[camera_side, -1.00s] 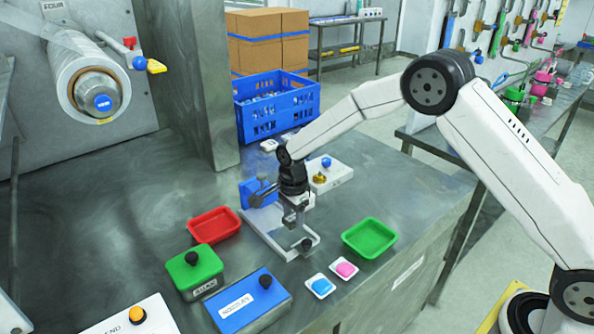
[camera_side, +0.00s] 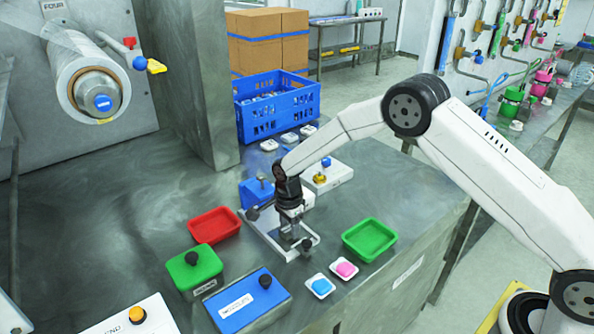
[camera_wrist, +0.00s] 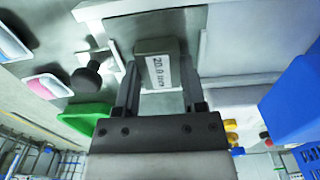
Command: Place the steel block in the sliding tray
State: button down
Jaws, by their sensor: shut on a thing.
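My gripper (camera_side: 288,238) is low over a pale metal fixture with a black knob (camera_side: 306,243) at its front end. In the wrist view my gripper (camera_wrist: 160,95) is shut on the steel block (camera_wrist: 158,66), a grey block with a label that seems to read 20.0 mm. The block sits between the two fingers, over or against the pale fixture plate (camera_wrist: 230,40); I cannot tell whether it touches. In the side view the block is mostly hidden by the gripper. The fixture, which may be the sliding tray, is partly covered by my arm.
A red tray (camera_side: 215,225) is left of the fixture, a green tray (camera_side: 369,239) right. Green (camera_side: 195,270) and blue (camera_side: 248,300) boxes stand in front, beside small dishes with blue (camera_side: 320,286) and pink (camera_side: 344,269) pieces. A blue crate (camera_side: 277,105) stands behind.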

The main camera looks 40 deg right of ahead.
aim_at(289, 228)
jog(key=shift+f, duration=0.1)
jog(key=shift+c, duration=0.8)
grip_release()
notch_tip(289, 228, up, 12)
jog(key=shift+r, duration=0.2)
dwell(0.6)
jog(key=s+d+n+t, duration=0.1)
jog(key=s+d+n, duration=0.2)
jog(key=s+n, duration=0.6)
jog(key=s+d+r+n+t, duration=0.1)
jog(key=s+d+n, duration=0.3)
jog(key=s+n, duration=0.5)
jog(key=s, duration=0.8)
jog(key=shift+r+t, duration=0.15)
jog(key=shift+t, duration=0.15)
